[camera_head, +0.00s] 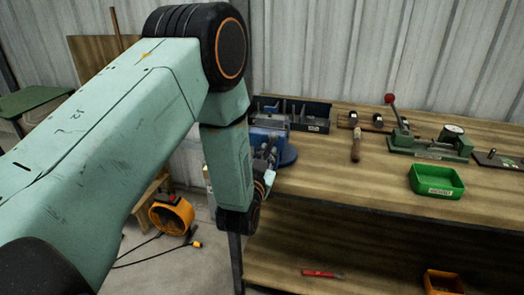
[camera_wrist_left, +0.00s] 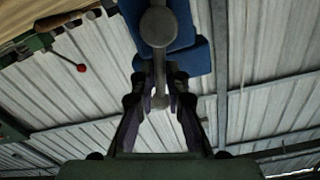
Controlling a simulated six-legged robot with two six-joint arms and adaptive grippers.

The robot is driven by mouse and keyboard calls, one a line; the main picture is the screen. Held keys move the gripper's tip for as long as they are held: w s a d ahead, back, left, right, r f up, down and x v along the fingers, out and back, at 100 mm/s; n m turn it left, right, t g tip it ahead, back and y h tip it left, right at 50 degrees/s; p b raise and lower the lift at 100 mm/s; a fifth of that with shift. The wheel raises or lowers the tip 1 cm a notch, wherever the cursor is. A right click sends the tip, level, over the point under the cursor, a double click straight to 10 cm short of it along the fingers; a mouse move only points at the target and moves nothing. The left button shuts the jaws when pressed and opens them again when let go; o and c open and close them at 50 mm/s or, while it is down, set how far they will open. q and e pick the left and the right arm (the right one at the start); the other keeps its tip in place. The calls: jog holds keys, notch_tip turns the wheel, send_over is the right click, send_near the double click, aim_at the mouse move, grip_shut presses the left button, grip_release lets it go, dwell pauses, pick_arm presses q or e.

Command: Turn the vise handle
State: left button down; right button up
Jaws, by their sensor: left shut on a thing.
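The blue vise (camera_head: 272,133) stands at the left end of the workbench, partly hidden behind my left arm. In the left wrist view the blue vise body (camera_wrist_left: 190,60) fills the top centre. Its grey handle (camera_wrist_left: 158,28) has a round end at the top, and a thin bar runs down between my fingers. My left gripper (camera_wrist_left: 158,84) is shut on the handle, one dark finger on each side. In the head view my left gripper (camera_head: 265,172) is small and partly covered by my wrist, just in front of the vise. My right gripper is not in view.
On the wooden workbench (camera_head: 340,180) stand a dark divided bin (camera_head: 300,114), a green lever press (camera_head: 430,145) and a green tray (camera_head: 436,182). A red-handled tool (camera_head: 320,273) lies on the lower shelf. An orange blower (camera_head: 172,214) with a cable is on the floor.

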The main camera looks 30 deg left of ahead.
pick_arm(q)
jog(key=shift+w+d+f+m, duration=0.1)
jog(key=shift+d+m, duration=0.2)
jog(key=shift+m, duration=0.35)
jog(key=shift+w+d+f+m, duration=0.1)
jog(key=shift+d+m, duration=0.15)
jog(key=shift+m, duration=0.4)
jog(key=c, duration=1.3)
grip_release()
jog(key=shift+c, duration=0.2)
jog(key=shift+s, duration=0.1)
jog(key=v, duration=1.2)
jog(key=shift+f, duration=0.1)
